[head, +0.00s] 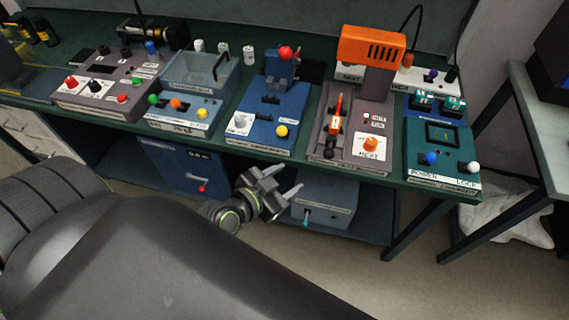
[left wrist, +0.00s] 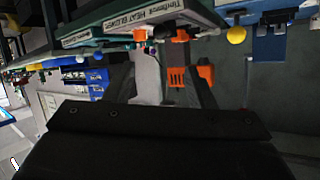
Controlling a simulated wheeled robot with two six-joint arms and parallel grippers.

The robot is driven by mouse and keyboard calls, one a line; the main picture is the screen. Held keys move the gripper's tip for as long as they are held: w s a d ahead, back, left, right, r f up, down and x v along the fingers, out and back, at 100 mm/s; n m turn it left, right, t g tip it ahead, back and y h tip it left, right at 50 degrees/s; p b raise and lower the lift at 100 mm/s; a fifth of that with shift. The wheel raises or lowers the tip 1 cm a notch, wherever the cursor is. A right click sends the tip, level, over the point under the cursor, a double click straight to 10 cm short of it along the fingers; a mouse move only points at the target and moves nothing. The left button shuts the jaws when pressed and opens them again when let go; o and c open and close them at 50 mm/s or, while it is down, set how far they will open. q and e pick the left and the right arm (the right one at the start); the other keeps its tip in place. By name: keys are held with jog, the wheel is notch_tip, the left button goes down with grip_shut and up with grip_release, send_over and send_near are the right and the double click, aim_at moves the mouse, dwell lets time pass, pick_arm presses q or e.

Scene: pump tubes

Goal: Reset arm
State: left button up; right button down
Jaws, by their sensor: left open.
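My left gripper (head: 279,182) shows in the head view in front of the bench's front edge, below the height of the bench top. Its two fingers are spread apart and nothing is between them. It is apart from the devices on the bench. In the left wrist view, the dark gripper body fills the lower part and bench devices show tilted beyond it. My right gripper is in neither view.
The green bench (head: 225,136) carries a row of devices, among them an orange heat unit (head: 371,46) and a blue device with a red ball (head: 285,52). A blue cabinet (head: 185,172) and a grey box (head: 325,199) are below. Floor in front is clear.

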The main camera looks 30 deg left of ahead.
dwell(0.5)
pick_arm(q)
jog(key=s+a+f+n+g+y, duration=0.1)
jog(key=s+f+g, duration=0.15)
jog(key=f, duration=0.75)
jog(key=s+a+f+n+g+y, duration=0.15)
jog(key=s+f, duration=0.25)
jog(key=f, duration=0.6)
jog(key=s+a+f+n+g, duration=0.1)
jog(key=s+a+f+g, duration=0.15)
jog(key=f, duration=0.75)
jog(key=s+a+f+n+g, duration=0.1)
jog(key=s+a+f+g, duration=0.1)
jog(key=s+f, duration=0.5)
jog(key=s+a+f+n+g+y, duration=0.1)
jog(key=s+a+f+g, duration=0.2)
jog(key=s+f, duration=0.5)
jog(key=s, duration=0.6)
jog(key=shift+s+a, duration=0.2)
jog(key=shift+s, duration=0.2)
jog(key=shift+g+y, duration=0.25)
